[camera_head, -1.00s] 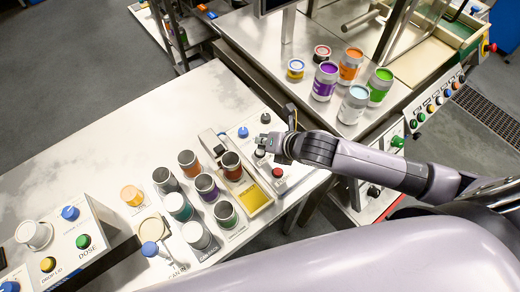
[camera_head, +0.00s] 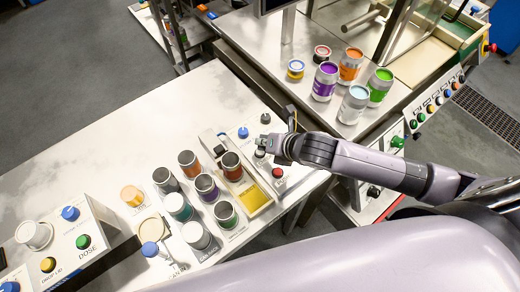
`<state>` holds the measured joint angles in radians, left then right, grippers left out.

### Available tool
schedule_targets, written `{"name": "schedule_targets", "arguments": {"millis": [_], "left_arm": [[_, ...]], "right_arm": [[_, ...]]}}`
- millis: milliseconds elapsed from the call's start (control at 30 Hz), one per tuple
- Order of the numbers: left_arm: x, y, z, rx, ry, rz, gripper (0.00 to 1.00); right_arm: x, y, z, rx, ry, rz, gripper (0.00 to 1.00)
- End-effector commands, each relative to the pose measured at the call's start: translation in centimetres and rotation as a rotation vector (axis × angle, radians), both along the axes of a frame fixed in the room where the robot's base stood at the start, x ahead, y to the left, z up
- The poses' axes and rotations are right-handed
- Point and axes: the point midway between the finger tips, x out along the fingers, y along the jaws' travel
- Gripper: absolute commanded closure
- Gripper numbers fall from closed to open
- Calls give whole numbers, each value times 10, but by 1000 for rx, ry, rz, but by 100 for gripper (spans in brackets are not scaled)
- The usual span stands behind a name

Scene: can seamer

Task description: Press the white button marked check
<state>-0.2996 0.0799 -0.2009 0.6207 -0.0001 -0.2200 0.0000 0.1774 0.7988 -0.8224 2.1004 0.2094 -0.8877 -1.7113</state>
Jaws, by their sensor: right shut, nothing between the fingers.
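I cannot make out a white button marked check; the labels are too small to read. My right gripper (camera_head: 266,146) is shut and empty, over the small control panel at the right end of the near table. Around it on that panel are a blue button (camera_head: 243,132), a black knob (camera_head: 265,118) and a red button (camera_head: 278,172). The gripper hides part of the panel, and I cannot tell whether it touches anything there. My left gripper is out of view.
Several cans stand left of the panel, the closest an orange-brown can (camera_head: 231,165) by a yellow tray (camera_head: 254,198). A dosing box (camera_head: 75,244) stands at the lower left. Coloured cans (camera_head: 325,82) stand on the far table, whose front has a button row (camera_head: 430,108).

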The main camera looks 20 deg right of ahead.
Motion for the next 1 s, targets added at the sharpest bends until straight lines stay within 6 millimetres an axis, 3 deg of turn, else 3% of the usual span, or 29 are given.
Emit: {"name": "schedule_targets", "arguments": {"millis": [1000], "left_arm": [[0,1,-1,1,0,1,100]], "right_arm": [[0,0,-11,0,-1,-1,100]]}}
